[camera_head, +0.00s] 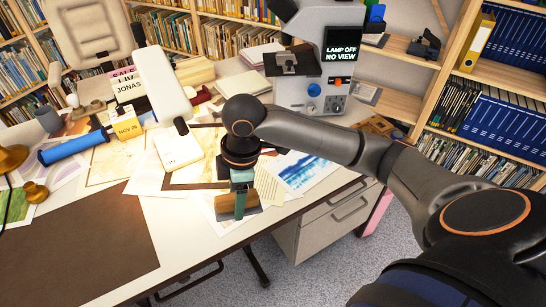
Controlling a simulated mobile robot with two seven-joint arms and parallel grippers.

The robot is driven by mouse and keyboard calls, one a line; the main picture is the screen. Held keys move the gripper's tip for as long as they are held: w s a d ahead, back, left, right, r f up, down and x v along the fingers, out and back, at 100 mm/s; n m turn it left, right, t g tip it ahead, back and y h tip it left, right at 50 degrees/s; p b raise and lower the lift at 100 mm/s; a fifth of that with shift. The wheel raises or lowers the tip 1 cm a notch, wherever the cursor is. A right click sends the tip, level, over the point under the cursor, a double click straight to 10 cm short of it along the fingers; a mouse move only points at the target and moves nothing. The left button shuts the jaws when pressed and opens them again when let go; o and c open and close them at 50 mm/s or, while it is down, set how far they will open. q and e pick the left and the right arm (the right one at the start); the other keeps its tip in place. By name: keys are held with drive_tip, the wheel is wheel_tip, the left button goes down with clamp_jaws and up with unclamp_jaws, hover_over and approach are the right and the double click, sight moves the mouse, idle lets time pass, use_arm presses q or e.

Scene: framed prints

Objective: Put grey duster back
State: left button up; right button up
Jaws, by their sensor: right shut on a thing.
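My right arm reaches in from the right, and my right gripper (241,198) points down near the front edge of the desk. Its teal fingers are shut on a small block with a brown wooden part and a dark grey part, which looks like the grey duster (225,207). The fingers hide the middle of the block. It is over loose papers near the edge; I cannot tell whether it touches them. My left gripper is not in view.
The desk carries a brown mat (80,250), a blue roll (73,147), a yellow calendar block (127,127) and scattered papers. A grey machine (312,85) with a lit screen stands at the back. Drawers (325,222) are below the desk's right end. Bookshelves stand behind.

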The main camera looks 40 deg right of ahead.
drive_tip(key=shift+d, duration=0.2)
drive_tip(key=w+d+f+b, duration=0.1)
drive_tip(key=w+d+f, duration=0.35)
drive_tip(key=d, duration=0.25)
drive_tip(key=b, duration=0.1)
hover_over(261, 193)
wheel_tip(261, 193, down, 5)
drive_tip(key=shift+s+a+f, duration=0.1)
drive_tip(key=shift+f, duration=0.05)
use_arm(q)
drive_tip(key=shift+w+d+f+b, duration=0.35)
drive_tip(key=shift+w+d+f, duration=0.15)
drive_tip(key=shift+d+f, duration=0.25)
use_arm(e)
drive_tip(key=shift+f, duration=1.6)
drive_tip(key=shift+f, duration=0.1)
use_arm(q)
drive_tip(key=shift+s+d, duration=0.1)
use_arm(e)
drive_tip(key=o, duration=1.2)
